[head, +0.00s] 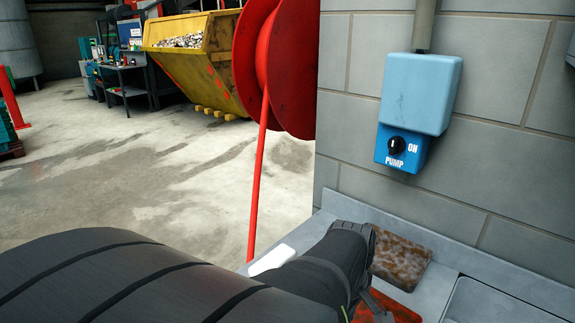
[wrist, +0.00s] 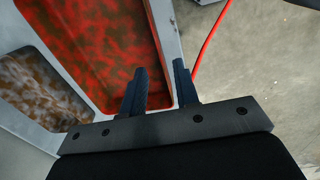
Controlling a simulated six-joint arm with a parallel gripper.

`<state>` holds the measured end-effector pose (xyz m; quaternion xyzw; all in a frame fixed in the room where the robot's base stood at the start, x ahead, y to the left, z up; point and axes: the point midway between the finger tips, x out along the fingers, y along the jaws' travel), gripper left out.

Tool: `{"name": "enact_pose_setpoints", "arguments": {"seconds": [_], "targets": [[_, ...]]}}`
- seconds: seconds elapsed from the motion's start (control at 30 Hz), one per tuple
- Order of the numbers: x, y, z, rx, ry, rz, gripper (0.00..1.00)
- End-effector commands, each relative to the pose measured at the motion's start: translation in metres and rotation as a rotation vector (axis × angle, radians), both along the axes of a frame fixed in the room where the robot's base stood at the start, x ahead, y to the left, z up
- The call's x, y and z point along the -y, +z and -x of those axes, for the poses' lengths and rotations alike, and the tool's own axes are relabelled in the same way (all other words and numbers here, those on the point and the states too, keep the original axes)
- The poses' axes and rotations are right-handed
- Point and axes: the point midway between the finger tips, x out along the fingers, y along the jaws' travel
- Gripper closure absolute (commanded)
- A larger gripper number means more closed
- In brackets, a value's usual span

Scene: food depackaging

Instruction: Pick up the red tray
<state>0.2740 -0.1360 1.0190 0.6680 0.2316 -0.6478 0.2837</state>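The red tray (wrist: 100,45) has a mottled red inside and fills the upper middle of the wrist view. In the head view only a small red part (head: 404,310) shows at the bottom edge, partly hidden by my arm. My gripper (wrist: 161,80) is open and empty in the wrist view. Its left finger lies over the red inside, and its right finger is over the grey strip along the tray's right side. I cannot tell whether either finger touches. In the head view the gripper (head: 374,308) shows only partly.
A brown mottled tray (wrist: 45,88) sits beside the red one, also in the head view (head: 402,262). A grey counter (head: 450,255) runs along the block wall with the blue pump switch (head: 418,95). A red hose reel (head: 285,65) and its hose (head: 258,180) stand near.

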Motion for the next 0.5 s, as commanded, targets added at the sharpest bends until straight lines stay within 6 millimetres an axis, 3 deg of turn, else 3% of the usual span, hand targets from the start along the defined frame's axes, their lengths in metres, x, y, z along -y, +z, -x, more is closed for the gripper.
{"name": "enact_pose_setpoints", "arguments": {"seconds": [0.23,0.5], "targets": [[0.001,-0.018,0.000,-0.002,0.000,-0.001,0.72],[0.003,-0.053,-0.001,-0.001,0.000,0.000,0.72]]}}
